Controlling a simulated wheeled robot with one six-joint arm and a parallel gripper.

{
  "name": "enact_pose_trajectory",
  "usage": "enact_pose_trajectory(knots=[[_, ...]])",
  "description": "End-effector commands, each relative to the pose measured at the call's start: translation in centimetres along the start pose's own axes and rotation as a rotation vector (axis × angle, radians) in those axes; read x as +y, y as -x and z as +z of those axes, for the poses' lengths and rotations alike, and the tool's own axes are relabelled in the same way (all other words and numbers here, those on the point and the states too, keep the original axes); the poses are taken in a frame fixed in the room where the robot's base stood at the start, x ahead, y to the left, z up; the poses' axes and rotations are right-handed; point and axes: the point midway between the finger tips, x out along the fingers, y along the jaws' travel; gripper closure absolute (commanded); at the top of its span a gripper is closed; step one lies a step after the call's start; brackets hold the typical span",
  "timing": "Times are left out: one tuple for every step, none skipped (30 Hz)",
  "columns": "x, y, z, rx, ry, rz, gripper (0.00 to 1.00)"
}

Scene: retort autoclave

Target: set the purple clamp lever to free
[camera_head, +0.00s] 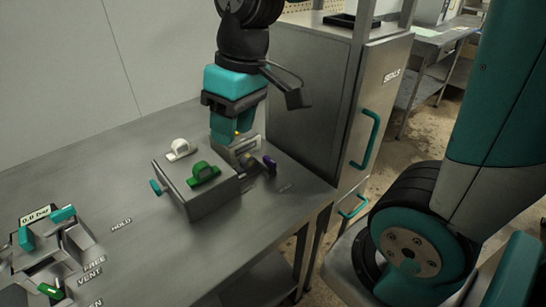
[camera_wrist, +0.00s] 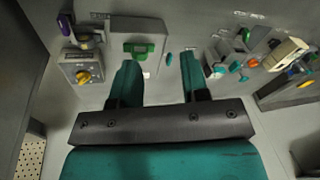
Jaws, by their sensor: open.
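The purple clamp lever (camera_head: 270,164) stands at the right side of a small grey fixture (camera_head: 247,184) on the steel table. In the wrist view the purple lever (camera_wrist: 65,25) is at the upper left, outside the space between the fingers. Its setting cannot be read. My gripper (camera_head: 230,140) points down behind the grey box, left of the lever in the head view. In the wrist view my gripper (camera_wrist: 159,72) has its two teal fingers apart with nothing held between them. It is apart from the lever.
A grey box (camera_head: 213,203) with green (camera_head: 203,172) and white (camera_head: 180,149) handles stands beside the lever. A yellow knob (camera_wrist: 83,76) is near it. A gauge unit (camera_head: 40,235) is at the lower left. A cabinet (camera_head: 315,105) rises behind the table's right end.

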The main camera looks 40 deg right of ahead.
Motion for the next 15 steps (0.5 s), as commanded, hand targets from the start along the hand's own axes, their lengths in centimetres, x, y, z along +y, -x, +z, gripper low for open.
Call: enact_pose_trajectory(knots=[[4.3,-1.6,-1.6,-0.019,-0.08,0.043,0.58],[6.6,-1.9,-2.2,-0.03,-0.121,0.068,0.58],[9.4,-2.3,-2.9,-0.043,-0.172,0.097,0.58],[11.4,-2.5,-3.2,-0.054,-0.208,0.116,0.58],[13.3,-2.8,-3.4,-0.063,-0.241,0.132,0.58],[15.4,-3.0,-3.5,-0.075,-0.281,0.151,0.58],[16.8,-3.1,-3.6,-0.083,-0.305,0.161,0.58],[17.9,-3.2,-3.6,-0.088,-0.327,0.171,0.58],[19.0,-3.3,-3.6,-0.095,-0.346,0.179,0.58],[19.6,-3.4,-3.5,-0.1,-0.358,0.184,0.58],[20.0,-3.5,-3.5,-0.103,-0.365,0.187,0.58],[20.3,-3.8,-3.4,-0.105,-0.37,0.189,0.58],[20.4,-4.1,-3.4,-0.106,-0.371,0.19,0.58],[20.5,-4.4,-3.3,-0.107,-0.371,0.189,0.58],[20.5,-5.0,-3.2,-0.108,-0.371,0.189,0.58]])
